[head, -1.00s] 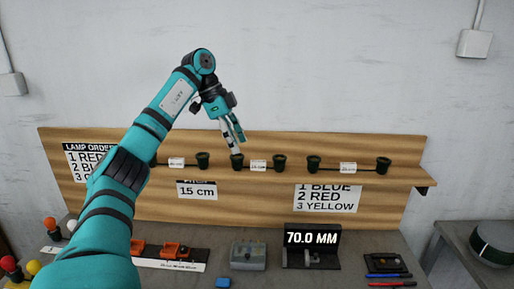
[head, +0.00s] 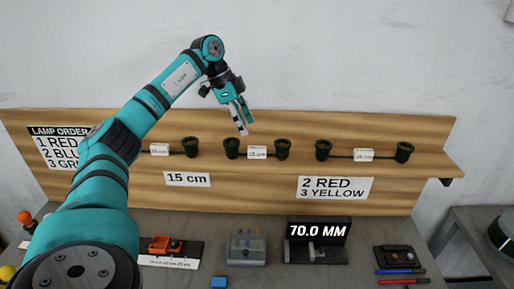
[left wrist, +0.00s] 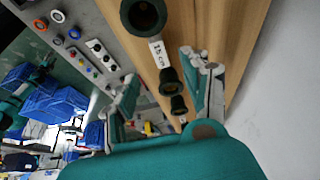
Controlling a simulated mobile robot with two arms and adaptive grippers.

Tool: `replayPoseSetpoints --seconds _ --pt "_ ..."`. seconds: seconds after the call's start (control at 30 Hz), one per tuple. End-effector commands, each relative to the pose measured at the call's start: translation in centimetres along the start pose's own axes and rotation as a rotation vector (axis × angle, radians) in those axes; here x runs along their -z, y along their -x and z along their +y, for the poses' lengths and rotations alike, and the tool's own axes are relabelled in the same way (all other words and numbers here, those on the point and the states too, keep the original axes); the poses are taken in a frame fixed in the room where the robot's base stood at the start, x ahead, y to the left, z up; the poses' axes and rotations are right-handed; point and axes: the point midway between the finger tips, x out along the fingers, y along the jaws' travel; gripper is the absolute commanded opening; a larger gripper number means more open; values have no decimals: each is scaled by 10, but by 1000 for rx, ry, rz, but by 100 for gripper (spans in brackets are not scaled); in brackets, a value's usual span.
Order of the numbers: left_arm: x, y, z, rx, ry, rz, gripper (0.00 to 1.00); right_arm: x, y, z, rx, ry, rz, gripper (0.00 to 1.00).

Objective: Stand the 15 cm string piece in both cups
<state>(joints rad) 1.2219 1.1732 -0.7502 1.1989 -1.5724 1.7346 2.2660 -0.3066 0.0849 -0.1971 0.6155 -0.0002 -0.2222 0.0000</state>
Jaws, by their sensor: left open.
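The 15 cm string piece (head: 257,153) lies on the wooden shelf. It is a dark cable with a white label between two dark green sockets, the left one (head: 232,148) and the right one (head: 282,148). Its label also shows in the left wrist view (left wrist: 158,53). My left gripper (head: 243,121) is open and empty, fingers pointing down, just above and behind the piece in the picture. In the left wrist view a dark socket (left wrist: 170,82) appears between its fingers. I cannot tell which parts are the cups.
Other string pieces lie on the shelf (head: 440,165) left and right, with sockets (head: 190,147) and (head: 323,150) close by. Below stand a grey box (head: 247,248), a gauge reading 70.0 MM (head: 316,240), a black tray (head: 394,258) and pens (head: 400,270).

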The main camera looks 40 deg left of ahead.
Motion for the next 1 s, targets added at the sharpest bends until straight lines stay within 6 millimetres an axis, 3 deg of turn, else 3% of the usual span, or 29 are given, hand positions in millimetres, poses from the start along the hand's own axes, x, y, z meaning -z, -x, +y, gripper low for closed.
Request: replayPoseSetpoints --seconds 0.13,0.43,0.7,1.0 --pt "0 -25 0 -2 0 -2 48 4 8 1 -1 0 7 51" --pt "0 -48 2 -3 0 -2 48 14 17 -2 3 0 21 51" --pt "1 -86 4 -3 0 -1 48 14 33 -6 8 0 19 51" --pt "0 -92 4 1 0 1 48 13 33 -6 8 1 16 51"
